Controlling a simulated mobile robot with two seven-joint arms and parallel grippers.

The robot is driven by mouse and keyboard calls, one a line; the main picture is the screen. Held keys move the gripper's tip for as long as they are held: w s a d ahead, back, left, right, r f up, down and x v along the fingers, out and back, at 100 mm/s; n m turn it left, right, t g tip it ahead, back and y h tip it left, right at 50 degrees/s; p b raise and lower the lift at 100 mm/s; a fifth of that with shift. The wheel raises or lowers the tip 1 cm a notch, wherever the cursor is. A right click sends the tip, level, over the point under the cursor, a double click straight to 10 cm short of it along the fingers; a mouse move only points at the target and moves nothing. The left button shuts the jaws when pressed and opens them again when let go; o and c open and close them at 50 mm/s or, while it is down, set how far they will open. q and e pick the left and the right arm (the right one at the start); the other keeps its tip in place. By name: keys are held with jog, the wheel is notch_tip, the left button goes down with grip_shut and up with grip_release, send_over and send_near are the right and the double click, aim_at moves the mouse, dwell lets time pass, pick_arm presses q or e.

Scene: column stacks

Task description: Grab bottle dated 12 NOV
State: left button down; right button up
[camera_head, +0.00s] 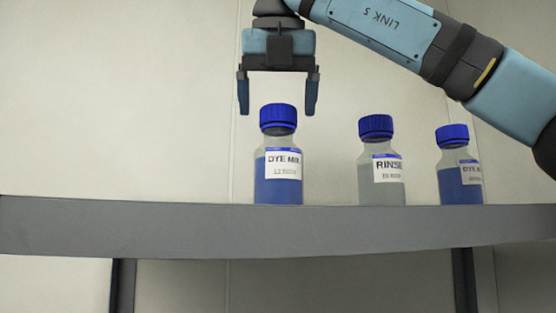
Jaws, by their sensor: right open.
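Three bottles with blue caps stand upright on the grey shelf. The left bottle (278,188) holds blue liquid; its label reads "DYE MIX" with a small date line that looks like "12 NOV", though it is blurred. The middle bottle (376,148) holds clear liquid and is labelled "RINSE", its date too small to read surely. The right bottle (449,184) holds blue liquid, its label starts "DYE" and its date is unreadable. My right gripper (278,110) points down, open and empty, with its fingertips on either side of the left bottle's cap, around its top level. My left gripper is not in view.
The shelf (180,228) is a grey beam on dark posts, with bare room left of the bottles. A pale panelled wall (110,100) stands behind. My right arm slants above the middle and right bottles.

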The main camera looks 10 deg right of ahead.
aim_at(279, 125)
jog(key=x, duration=0.4)
jog(key=shift+w+d+r+p, duration=0.1)
jog(key=shift+w+d+p, duration=0.2)
jog(key=shift+w+p, duration=0.1)
jog(key=shift+s+a, duration=0.1)
jog(key=shift+s, duration=0.2)
jog(key=c, duration=0.3)
grip_shut()
jog(key=shift+r, duration=0.1)
